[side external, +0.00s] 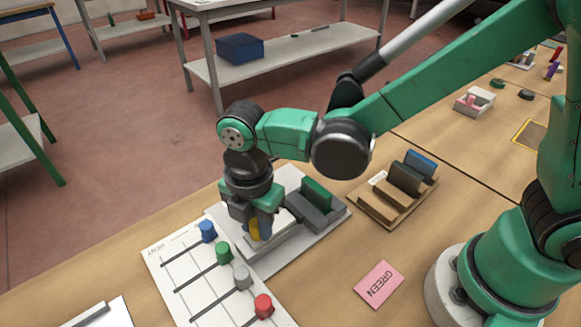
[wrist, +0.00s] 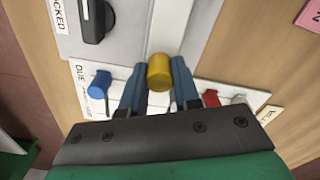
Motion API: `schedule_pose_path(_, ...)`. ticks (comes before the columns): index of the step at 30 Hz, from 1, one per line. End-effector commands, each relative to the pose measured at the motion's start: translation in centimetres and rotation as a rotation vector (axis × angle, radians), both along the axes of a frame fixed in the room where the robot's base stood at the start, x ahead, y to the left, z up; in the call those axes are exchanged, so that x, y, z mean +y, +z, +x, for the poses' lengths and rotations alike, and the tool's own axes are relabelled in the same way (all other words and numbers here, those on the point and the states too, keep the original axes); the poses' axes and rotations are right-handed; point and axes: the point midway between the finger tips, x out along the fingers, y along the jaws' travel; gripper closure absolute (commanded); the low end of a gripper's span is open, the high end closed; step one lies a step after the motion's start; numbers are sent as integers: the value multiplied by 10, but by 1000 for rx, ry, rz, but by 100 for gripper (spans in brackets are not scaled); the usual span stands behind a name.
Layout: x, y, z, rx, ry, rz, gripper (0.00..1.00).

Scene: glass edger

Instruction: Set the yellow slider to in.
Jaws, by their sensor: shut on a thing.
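The yellow slider (side external: 254,229) has a round knob, which shows in the wrist view (wrist: 159,72). My gripper (side external: 259,232) points down at the grey machine plate (side external: 333,211), and its two blue-grey fingers are shut on the yellow knob from both sides. The knob's base and track are hidden, so I cannot tell its exact setting. In the side view the white slider board (side external: 181,271) lies just left of my gripper, with blue (side external: 207,231), green (side external: 223,252), grey (side external: 241,277) and red (side external: 263,306) knobs on dark slots.
Dark grey and green blocks (side external: 316,196) stand on the plate right of my gripper. A wooden rack (side external: 378,207) with upright panels is farther right. A pink card (side external: 379,284) reading GREEN lies in front. A black rotary knob (wrist: 93,20) is in the wrist view.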

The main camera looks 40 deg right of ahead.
Motion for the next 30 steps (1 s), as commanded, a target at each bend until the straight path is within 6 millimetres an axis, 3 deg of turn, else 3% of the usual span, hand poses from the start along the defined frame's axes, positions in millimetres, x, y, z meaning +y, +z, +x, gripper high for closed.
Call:
schedule_pose_path(25,0,0,-1,5,2,0,100)
schedule_pose_path(30,-18,1,0,7,-3,0,100)
